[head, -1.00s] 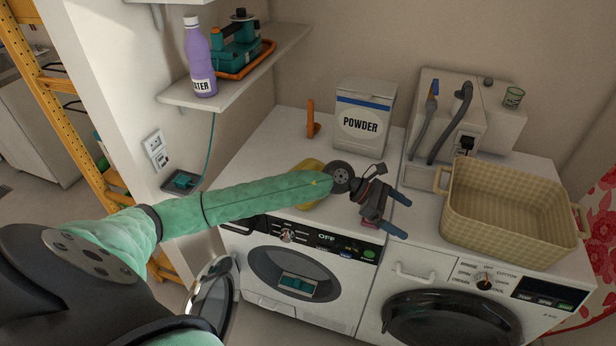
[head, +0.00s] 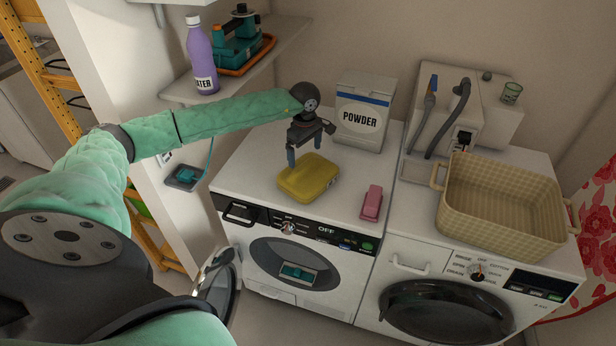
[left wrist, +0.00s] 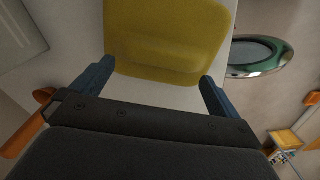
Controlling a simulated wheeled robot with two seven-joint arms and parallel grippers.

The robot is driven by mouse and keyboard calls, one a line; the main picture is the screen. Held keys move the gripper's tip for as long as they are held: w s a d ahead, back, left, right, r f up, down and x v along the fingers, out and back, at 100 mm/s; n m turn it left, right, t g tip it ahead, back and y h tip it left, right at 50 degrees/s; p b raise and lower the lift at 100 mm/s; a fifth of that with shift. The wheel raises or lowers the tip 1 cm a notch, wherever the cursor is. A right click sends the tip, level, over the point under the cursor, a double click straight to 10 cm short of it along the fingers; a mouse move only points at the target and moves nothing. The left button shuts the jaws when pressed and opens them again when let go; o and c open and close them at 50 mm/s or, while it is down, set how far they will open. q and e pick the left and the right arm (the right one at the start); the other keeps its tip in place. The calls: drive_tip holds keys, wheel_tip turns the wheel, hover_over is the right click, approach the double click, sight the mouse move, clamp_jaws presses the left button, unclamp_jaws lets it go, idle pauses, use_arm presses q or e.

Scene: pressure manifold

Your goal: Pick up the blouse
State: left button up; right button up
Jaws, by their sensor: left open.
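A yellow, rounded, folded-looking bundle (head: 308,182) lies on top of the left machine. It looks like the blouse, though no sleeves or collar can be made out. It also fills the upper middle of the left wrist view (left wrist: 165,38). My left gripper (head: 305,162) points down at the bundle's far side, open and empty. In the left wrist view its blue fingers (left wrist: 157,75) are spread wide, near the bundle's lower corners. I cannot tell whether they touch it. My right gripper is not in view.
A pink block (head: 371,202) lies right of the bundle. A powder box (head: 361,113) stands behind. A checked basket (head: 505,215) sits on the right machine. A shelf (head: 180,92) with a purple bottle (head: 201,55) overhangs at left.

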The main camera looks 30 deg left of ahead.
sight(304, 165)
use_arm(q)
drive_tip(key=shift+a+f, duration=0.15)
drive_tip(key=shift+f, duration=2.4)
drive_tip(key=c, duration=1.2)
drive_tip(key=shift+r, duration=0.15)
